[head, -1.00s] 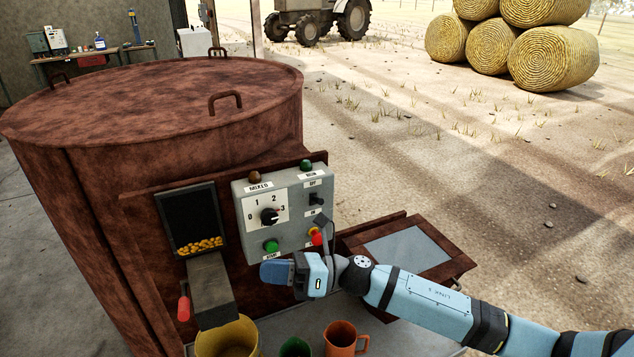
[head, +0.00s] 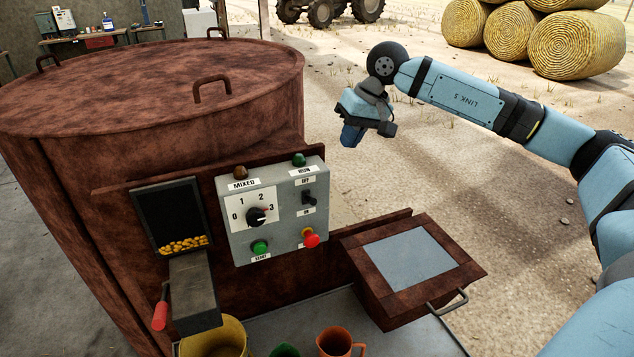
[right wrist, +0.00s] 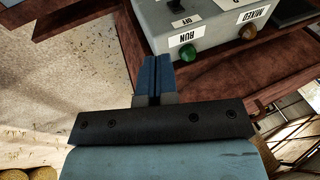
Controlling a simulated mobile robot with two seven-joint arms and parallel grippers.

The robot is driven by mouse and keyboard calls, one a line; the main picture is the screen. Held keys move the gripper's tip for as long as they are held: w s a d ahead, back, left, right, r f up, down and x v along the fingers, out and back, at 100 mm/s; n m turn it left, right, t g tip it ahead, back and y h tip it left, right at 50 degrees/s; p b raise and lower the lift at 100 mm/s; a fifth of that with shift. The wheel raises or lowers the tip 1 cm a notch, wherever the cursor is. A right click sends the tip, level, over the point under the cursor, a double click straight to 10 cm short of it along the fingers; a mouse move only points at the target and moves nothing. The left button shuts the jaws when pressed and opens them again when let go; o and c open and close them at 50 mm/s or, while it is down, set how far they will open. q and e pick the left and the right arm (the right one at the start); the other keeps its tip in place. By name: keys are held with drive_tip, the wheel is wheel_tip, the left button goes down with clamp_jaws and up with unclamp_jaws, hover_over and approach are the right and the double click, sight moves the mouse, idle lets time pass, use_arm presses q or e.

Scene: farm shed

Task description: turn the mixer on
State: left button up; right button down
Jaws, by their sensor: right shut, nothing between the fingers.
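The mixer is a big rusty drum (head: 120,110) with a grey control panel (head: 235,242) on its front. The panel has a brown MIXED lamp (head: 240,173), a dark green RUN lamp (head: 299,160), a 0-to-3 dial (head: 256,216) whose red mark is toward 3, a black OFF/ON switch (head: 309,198), a green START button (head: 260,247) and a red button (head: 311,239). The switch's position is hard to tell. My right gripper (head: 350,136) is shut and empty, above and right of the panel, apart from it. The right wrist view shows its closed blue fingers (right wrist: 153,78) near the RUN lamp (right wrist: 187,54). My left gripper is out of view.
A hopper chute (head: 190,275) with a red handle (head: 160,315) is left of the panel. A rusty box (head: 415,285) with a handle juts out at right. A yellow bucket (head: 215,340) and an orange jug (head: 338,343) stand below.

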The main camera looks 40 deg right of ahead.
drive_tip(key=shift+r, duration=0.1)
idle(0.3)
drive_tip(key=p, duration=0.2)
approach(310, 200)
drive_tip(key=w+d+f, duration=0.2)
drive_tip(key=d+f, duration=0.2)
drive_tip(key=a+f+p, duration=0.1)
drive_tip(key=a+f, duration=0.1)
drive_tip(key=a, duration=0.1)
drive_tip(key=shift+w+p, duration=0.25)
drive_tip(key=shift+p, duration=0.15)
drive_tip(key=shift+a+f, duration=0.3)
drive_tip(key=shift+a, duration=0.1)
